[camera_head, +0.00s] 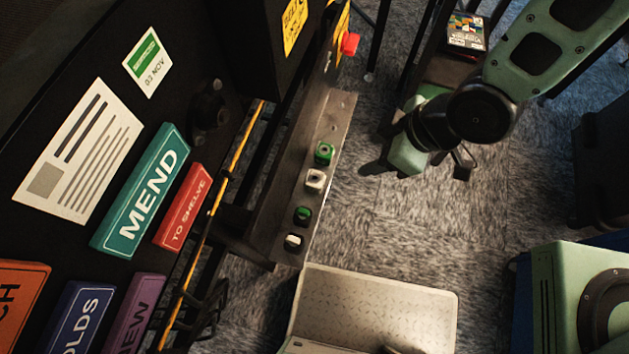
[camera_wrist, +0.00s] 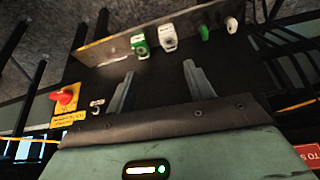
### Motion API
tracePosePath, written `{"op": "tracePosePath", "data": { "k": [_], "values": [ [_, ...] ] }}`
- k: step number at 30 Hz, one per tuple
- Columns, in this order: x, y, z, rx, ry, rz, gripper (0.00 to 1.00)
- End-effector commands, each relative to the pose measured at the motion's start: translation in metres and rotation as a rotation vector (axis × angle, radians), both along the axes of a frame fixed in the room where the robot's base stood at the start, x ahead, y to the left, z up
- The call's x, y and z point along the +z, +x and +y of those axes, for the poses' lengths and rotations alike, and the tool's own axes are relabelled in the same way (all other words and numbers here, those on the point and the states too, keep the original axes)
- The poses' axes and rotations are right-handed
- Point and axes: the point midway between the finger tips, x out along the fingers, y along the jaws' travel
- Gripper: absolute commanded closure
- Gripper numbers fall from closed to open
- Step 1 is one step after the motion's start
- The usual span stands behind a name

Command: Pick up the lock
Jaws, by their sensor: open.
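I cannot tell for certain which thing is the lock. A green piece (camera_head: 324,152) and a white piece (camera_head: 315,181) stand on a metal ledge (camera_head: 331,122), with a smaller green piece (camera_head: 302,216) and a small white piece (camera_head: 292,241) nearer. In the wrist view the white piece (camera_wrist: 168,38) and green piece (camera_wrist: 140,45) appear beyond the fingertips. A small grey curled thing (camera_wrist: 97,106) lies beside the red knob. My gripper (camera_head: 415,170) is open and empty, right of the ledge in the head view. Its fingers also show in the wrist view (camera_wrist: 160,73).
A red knob (camera_wrist: 64,96) on a yellow plate also shows in the head view (camera_head: 350,44). A dark panel with teal MEND sign (camera_head: 140,190) stands left. A pale metal tray (camera_head: 375,305) is below the ledge. A patterned item (camera_head: 467,32) lies behind my arm. Carpet between is clear.

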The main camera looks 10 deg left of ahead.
Motion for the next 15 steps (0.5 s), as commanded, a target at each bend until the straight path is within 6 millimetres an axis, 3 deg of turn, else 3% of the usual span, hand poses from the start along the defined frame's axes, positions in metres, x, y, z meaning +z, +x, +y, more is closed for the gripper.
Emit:
{"op": "tracePosePath", "data": {
  "k": [1, 8, 15],
  "values": [
    [-0.014, -0.005, 0.005, 0.031, 0.026, 0.002, 0.47],
    [-0.034, -0.013, 0.02, 0.096, 0.099, -0.011, 0.47],
    [-0.072, -0.013, 0.043, 0.099, 0.101, -0.012, 0.47]
  ]
}}
